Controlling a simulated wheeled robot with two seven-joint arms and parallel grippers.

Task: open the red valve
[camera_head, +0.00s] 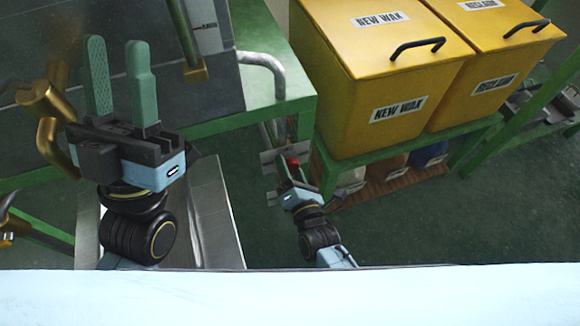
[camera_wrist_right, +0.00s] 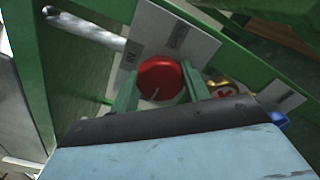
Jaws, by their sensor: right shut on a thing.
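The red valve (camera_wrist_right: 160,80) is a round red knob with a pale line on its face, in the upper middle of the right wrist view. In the head view only a small red part of it (camera_head: 293,162) shows, low beside the green frame. My right gripper (camera_wrist_right: 158,88) has its green fingers on either side of the knob, shut on it. My left gripper (camera_head: 117,72) is raised at the left of the head view, with its two green fingers apart and nothing between them.
Two yellow bins, NEW WAX (camera_head: 350,75) and RECLAIM (camera_head: 495,65), stand on a green rack. A grey pipe (camera_head: 265,68) bends down from the green table. Brass fittings (camera_head: 45,105) are beside my left gripper. A pale labelled plate (camera_wrist_right: 175,40) is behind the valve.

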